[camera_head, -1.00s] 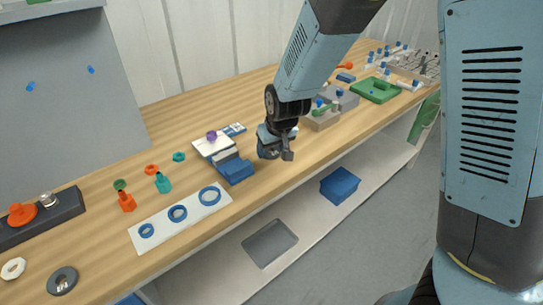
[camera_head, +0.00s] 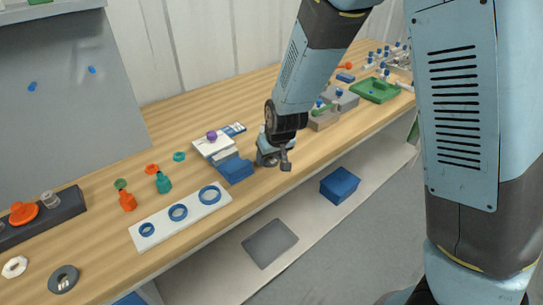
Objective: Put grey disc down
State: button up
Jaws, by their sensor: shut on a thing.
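My gripper (camera_head: 277,155) hangs low over the wooden bench near its front edge, just right of a blue block. It is shut on a small grey thing, seemingly the grey disc (camera_head: 267,157), which is largely hidden by the gripper and shows only as a grey patch. I cannot tell whether it touches the bench top.
The blue block (camera_head: 235,171) and a white plate (camera_head: 212,147) with a purple piece stand left of my gripper. A white strip with blue rings (camera_head: 156,227) lies further left. Grey blocks (camera_head: 324,119) and a green tray (camera_head: 374,91) are to the right. The bench's front edge (camera_head: 300,160) is close.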

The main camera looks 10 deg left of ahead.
jog(key=shift+s+d+f, duration=0.15)
jog(key=shift+s+f, duration=0.15)
jog(key=shift+f, duration=0.25)
jog(key=o, duration=0.8)
jog(key=shift+o, duration=1.1)
jog(key=shift+r, duration=0.7)
jog(key=v, duration=1.1)
jog(key=shift+w+r, duration=0.2)
jog(key=shift+r, duration=0.25)
